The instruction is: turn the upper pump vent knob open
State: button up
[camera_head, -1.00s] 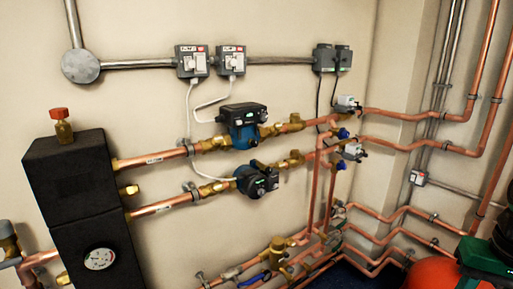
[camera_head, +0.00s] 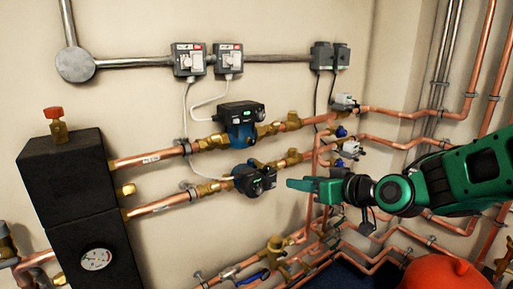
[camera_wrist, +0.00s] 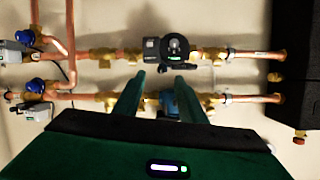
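The upper pump (camera_head: 240,116) has a blue body and a black control box on the upper copper pipe. Its vent knob cannot be made out at this size. The lower pump (camera_head: 255,180) sits below it with a black round front. My gripper (camera_head: 298,185) is in front of the wall, just right of the lower pump in the head view. In the wrist view, which looks upside down, my gripper (camera_wrist: 160,76) has its two green fingers apart with nothing between them. There the upper pump's blue body (camera_wrist: 168,102) shows partly between the fingers, and the lower pump (camera_wrist: 172,46) beyond their tips.
A black insulated box (camera_head: 75,180) with a red-capped valve (camera_head: 56,116) stands at the left. Copper pipes and valves (camera_head: 345,148) crowd the right side. Two grey switch boxes (camera_head: 190,60) hang above the pumps. A red vessel (camera_head: 445,274) is at the bottom right.

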aim_at(253, 143)
jog(key=w+a+r+t+y, duration=0.2)
jog(key=a+r+t, duration=0.1)
jog(key=a+r, duration=0.35)
jog(key=x, duration=1)
jog(key=shift+w+r, duration=0.1)
jog(key=shift+r, duration=0.05)
grip_shut()
